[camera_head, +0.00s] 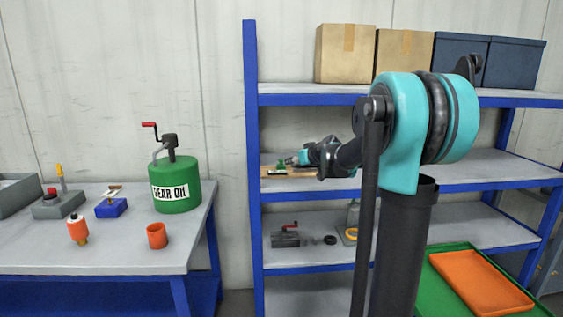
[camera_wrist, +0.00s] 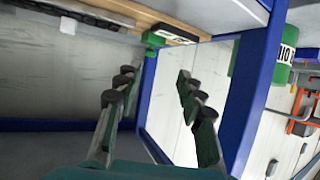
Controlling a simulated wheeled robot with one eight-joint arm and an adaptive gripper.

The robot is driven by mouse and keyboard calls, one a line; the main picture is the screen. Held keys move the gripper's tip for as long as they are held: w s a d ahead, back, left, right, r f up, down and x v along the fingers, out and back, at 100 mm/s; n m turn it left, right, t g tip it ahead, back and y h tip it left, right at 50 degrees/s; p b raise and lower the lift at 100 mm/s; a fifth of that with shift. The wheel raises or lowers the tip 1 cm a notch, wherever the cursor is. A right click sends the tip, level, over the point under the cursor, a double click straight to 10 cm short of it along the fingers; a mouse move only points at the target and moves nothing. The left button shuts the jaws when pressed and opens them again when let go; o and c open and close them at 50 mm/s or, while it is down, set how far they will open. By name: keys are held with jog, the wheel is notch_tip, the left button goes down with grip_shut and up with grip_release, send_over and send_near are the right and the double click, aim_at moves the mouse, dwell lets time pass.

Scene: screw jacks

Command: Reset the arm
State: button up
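My arm reaches into the blue-framed shelf unit (camera_head: 251,150). My gripper (camera_head: 292,160) is at the middle shelf, close to a wooden board (camera_head: 306,172) with a small green piece (camera_head: 282,165) on it. I cannot tell from the head view whether they touch. In the wrist view my gripper's two fingers (camera_wrist: 152,105) are spread apart with nothing between them, so it is open and empty. The wooden board (camera_wrist: 170,18) and a green piece (camera_wrist: 152,39) show beyond the fingertips at the top of that view.
A blue shelf post (camera_wrist: 245,90) stands close to the fingers. Cardboard boxes (camera_head: 345,53) are on the shelf above; a small vise-like tool (camera_head: 285,238) is below. The left table (camera_head: 120,250) holds a green gear oil can (camera_head: 177,187). Trays (camera_head: 480,283) lie lower right.

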jog(key=s+d+f+m+g+h, duration=0.1)
jog(key=s+f+g, duration=0.1)
jog(key=s+f, duration=0.7)
jog(key=s+d+f+m+g+h, duration=0.2)
jog(key=s+f, duration=0.7)
jog(key=s, duration=1)
jog(key=s+d+f+m+g+h, duration=0.1)
jog(key=s+f+g, duration=0.3)
jog(key=s+f, duration=0.5)
jog(key=s+d+h, duration=0.1)
jog(key=s, duration=0.5)
jog(key=shift+d+f, duration=0.15)
jog(key=shift+f, duration=0.05)
